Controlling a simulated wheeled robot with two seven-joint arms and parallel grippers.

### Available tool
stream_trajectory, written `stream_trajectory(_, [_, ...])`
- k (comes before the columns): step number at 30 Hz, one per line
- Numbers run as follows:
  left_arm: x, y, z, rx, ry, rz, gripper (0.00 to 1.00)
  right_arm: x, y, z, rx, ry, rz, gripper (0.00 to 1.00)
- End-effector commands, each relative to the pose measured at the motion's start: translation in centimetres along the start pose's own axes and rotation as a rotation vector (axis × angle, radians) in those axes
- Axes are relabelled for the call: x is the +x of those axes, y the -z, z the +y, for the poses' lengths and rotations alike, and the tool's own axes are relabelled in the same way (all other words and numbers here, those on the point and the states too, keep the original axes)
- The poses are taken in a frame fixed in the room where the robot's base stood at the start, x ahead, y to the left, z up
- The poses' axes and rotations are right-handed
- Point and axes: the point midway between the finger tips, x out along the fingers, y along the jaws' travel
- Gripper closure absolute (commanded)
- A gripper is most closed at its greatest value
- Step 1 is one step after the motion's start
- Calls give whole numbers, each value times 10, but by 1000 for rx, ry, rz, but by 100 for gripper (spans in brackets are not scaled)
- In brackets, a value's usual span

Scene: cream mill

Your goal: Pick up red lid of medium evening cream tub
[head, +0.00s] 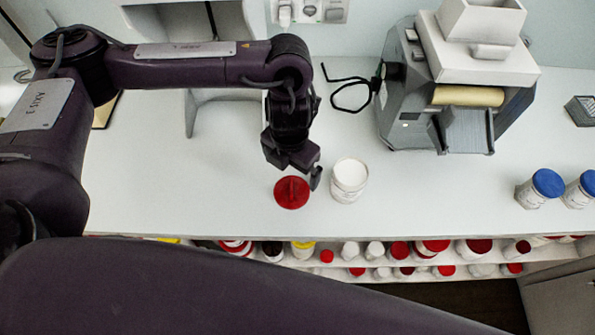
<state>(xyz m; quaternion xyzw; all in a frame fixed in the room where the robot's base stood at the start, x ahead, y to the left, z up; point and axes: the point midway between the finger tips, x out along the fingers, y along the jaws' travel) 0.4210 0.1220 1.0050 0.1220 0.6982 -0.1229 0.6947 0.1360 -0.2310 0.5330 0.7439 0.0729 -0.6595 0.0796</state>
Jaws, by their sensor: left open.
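A round red lid (291,193) lies on the white counter, left of a white tub (348,181) that stands open with white cream showing at its top. My left gripper (303,178) points down just above the lid's right part, with one finger near the gap between lid and tub. It is open and holds nothing. Whether a finger touches the lid cannot be told. The part of the lid under the gripper is partly covered. My right gripper is not in view.
A grey mill machine (450,90) with a black cable stands at the back right. Two blue-lidded jars (546,184) stand at the right. A shelf below the counter's front edge holds several red-lidded and white tubs. The counter between tub and blue-lidded jars is clear.

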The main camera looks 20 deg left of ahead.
Motion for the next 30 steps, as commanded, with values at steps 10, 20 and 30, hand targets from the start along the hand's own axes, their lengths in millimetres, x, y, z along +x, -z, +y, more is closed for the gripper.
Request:
stream_trajectory(10, [28,1,-2,0,1,5,0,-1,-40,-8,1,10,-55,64])
stream_trajectory(20, [65,0,-5,-1,0,5,0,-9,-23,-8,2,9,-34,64])
stream_trajectory(30, [75,-1,-5,1,0,1,0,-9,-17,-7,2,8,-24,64])
